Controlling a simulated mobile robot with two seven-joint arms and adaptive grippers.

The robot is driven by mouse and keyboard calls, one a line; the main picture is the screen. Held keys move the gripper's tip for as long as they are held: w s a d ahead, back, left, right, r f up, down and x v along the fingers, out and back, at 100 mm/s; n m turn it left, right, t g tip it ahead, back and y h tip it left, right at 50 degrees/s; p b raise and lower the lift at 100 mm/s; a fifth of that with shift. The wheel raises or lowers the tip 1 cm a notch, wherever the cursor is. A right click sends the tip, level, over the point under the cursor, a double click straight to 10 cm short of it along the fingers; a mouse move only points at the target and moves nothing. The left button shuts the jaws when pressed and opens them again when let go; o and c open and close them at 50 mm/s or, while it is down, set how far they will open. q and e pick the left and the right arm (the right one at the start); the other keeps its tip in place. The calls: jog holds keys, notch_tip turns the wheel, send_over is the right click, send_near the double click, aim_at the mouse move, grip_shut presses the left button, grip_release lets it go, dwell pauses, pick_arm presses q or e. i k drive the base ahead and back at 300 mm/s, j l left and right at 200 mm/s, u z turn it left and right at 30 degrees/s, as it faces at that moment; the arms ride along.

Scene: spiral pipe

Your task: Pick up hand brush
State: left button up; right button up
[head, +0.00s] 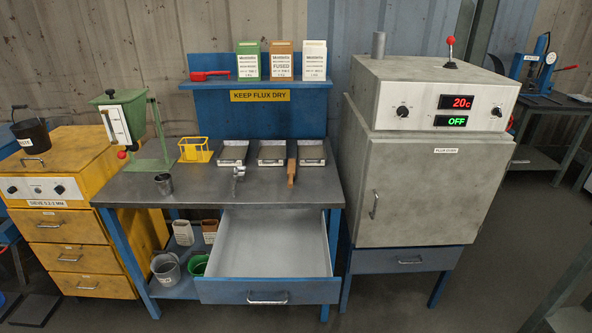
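A narrow brown, wood-coloured piece (291,172), which looks like the hand brush, is near the front edge of the grey workbench top (215,187), in front of the right metal tray. Its bristles cannot be made out at this size. Neither of my grippers is in the head view.
Three metal trays (272,163) and a yellow basket (195,150) line the bench's back; a metal cup (163,184) and metal tool (238,175) stand nearer. An open, empty-looking drawer (267,256) juts out below. A grey oven (415,190) stands right, yellow cabinet (68,226) left.

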aim_at(291, 162)
jog(key=i+l, duration=0.15)
jog(key=l, duration=0.2)
jog(key=i+l, duration=0.1)
jog(key=l, duration=0.25)
jog(key=i+l+u, duration=0.1)
jog(key=l, duration=0.25)
jog(key=i+l, duration=0.15)
jog(key=l, duration=0.2)
jog(key=i+l, duration=0.15)
jog(key=l, duration=0.2)
jog(key=i+l+u, duration=0.1)
jog(key=l, duration=0.25)
